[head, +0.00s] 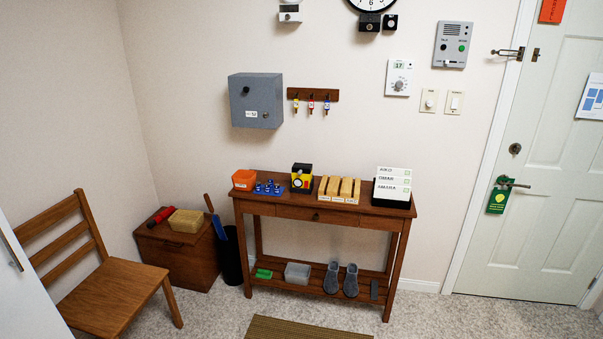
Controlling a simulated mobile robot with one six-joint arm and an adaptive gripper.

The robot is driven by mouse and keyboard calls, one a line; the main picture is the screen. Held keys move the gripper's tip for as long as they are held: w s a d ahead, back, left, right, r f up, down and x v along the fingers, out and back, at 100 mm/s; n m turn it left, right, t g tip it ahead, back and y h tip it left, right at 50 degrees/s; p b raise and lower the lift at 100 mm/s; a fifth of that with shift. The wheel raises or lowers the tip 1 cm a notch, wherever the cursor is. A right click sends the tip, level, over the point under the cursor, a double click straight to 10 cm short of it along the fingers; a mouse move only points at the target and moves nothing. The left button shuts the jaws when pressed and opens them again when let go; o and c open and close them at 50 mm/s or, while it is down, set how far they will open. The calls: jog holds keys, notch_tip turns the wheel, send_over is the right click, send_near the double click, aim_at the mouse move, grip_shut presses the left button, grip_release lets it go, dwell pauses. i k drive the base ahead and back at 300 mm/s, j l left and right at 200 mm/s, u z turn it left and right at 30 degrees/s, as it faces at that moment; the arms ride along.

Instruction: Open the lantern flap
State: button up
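A small yellow and black object (302,178), which looks like the lantern, stands upright on the wooden console table (262,208) in the head view. It has a black upper part, a yellow body and a pale round spot on its front. It is too small for me to make out the flap or tell whether it is open. My gripper is not in view.
An orange box (244,179) and a blue tray (269,189) of small pieces stand left of it; wooden blocks (340,188) and a card holder (393,186) stand right. A chair (112,285) is at left. The carpet before the table holds a brown mat (300,329).

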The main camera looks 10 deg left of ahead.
aim_at(300, 168)
jog(key=i+j+z, duration=0.45)
jog(key=i+j, duration=1.2)
jog(key=i, duration=0.15)
